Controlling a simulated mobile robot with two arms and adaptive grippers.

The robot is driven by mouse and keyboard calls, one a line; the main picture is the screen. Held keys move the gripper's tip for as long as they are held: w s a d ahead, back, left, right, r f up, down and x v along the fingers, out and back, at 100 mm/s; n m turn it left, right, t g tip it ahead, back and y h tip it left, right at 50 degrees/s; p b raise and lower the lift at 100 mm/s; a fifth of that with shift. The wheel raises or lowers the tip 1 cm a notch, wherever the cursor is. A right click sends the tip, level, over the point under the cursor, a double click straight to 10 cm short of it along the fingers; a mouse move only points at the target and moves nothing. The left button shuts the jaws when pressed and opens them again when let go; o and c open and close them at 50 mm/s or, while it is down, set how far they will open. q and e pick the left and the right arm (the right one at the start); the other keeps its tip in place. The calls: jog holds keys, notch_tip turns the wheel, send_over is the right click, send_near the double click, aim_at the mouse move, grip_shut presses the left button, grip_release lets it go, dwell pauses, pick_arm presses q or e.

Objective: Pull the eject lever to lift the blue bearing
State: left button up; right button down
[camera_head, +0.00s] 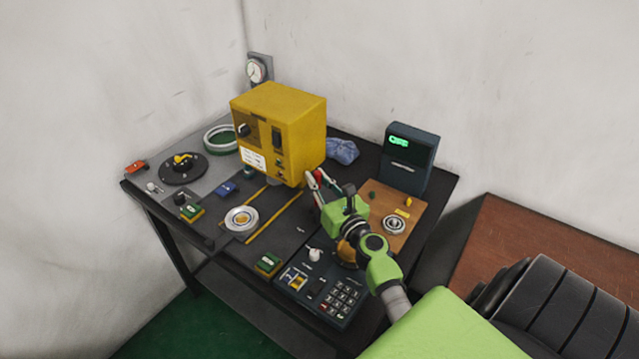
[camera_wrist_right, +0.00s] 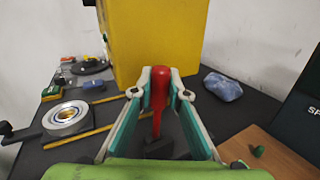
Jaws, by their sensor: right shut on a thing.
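The eject lever, with a red knob (camera_wrist_right: 161,82) on a red shaft, stands upright in the right wrist view in front of the yellow machine (camera_wrist_right: 158,35). My right gripper (camera_wrist_right: 160,90) is shut on the red knob, one finger on each side. In the head view my right gripper (camera_head: 317,180) is at the front right corner of the yellow machine (camera_head: 280,130) and mostly covers the lever. A silver ring with a brass-coloured centre (camera_head: 241,220) lies between yellow rails. I cannot make out a blue bearing. My left gripper is not in view.
A keypad panel (camera_head: 325,290) is at the table's front. A dark display box (camera_head: 408,155) stands on the right behind a wooden board (camera_head: 382,197). A crumpled blue cloth (camera_head: 342,150) lies behind the gripper. A green-and-white ring (camera_head: 220,139) is left of the machine.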

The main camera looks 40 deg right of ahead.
jog(key=shift+s+a+f+n+t+b, duration=0.3)
jog(key=shift+a+n+b, duration=0.35)
jog(key=shift+b, duration=0.8)
jog(key=shift+s+a+f+n+t+b, duration=0.1)
jog(key=shift+a+n+t+b, duration=0.4)
jog(key=shift+b, duration=1)
jog(key=shift+s+a+f+n+t+b, duration=0.2)
jog(key=shift+a+n+b, duration=0.55)
jog(key=shift+b, duration=0.7)
jog(key=shift+a+r+n+y+b, duration=0.15)
jog(key=shift+n+y+b, duration=0.25)
jog(key=shift+b, duration=0.25)
jog(key=shift+a+r, duration=0.1)
jog(key=c, duration=1.9)
grip_release()
jog(key=v, duration=0.7)
jog(key=shift+s, duration=0.25)
